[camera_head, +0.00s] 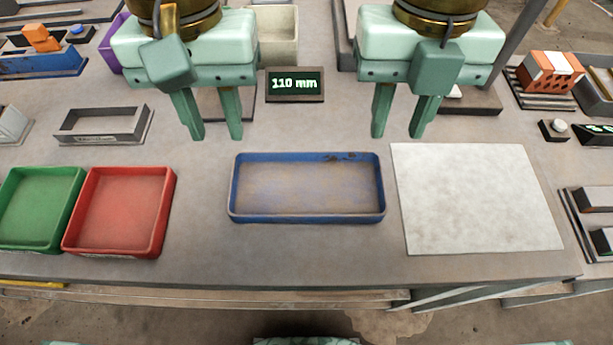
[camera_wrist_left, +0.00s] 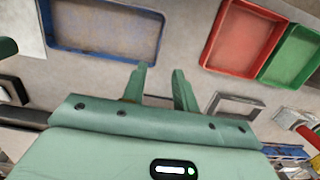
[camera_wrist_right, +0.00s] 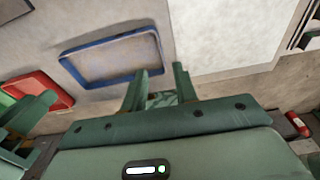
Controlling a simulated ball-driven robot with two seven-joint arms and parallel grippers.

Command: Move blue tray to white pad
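The blue tray (camera_head: 307,218) lies flat and empty on the table in the middle of the head view, with worn dark marks on its far rim. It also shows in the left wrist view (camera_wrist_left: 107,54) and the right wrist view (camera_wrist_right: 113,40). The white pad (camera_head: 476,198) lies flat just right of the tray, with a narrow gap between them. My left gripper (camera_head: 215,137) is open and empty, above the table beyond the tray's far left corner. My right gripper (camera_head: 398,135) is open and empty, beyond the tray's far right corner and the pad's far left corner.
A red tray (camera_head: 120,252) and a green tray (camera_head: 38,245) lie left of the blue tray. A grey rectangular frame (camera_head: 100,137) lies behind them. A display reading 110 mm (camera_head: 295,84) stands between my grippers. An orange hollow brick (camera_head: 550,74) sits at the back right.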

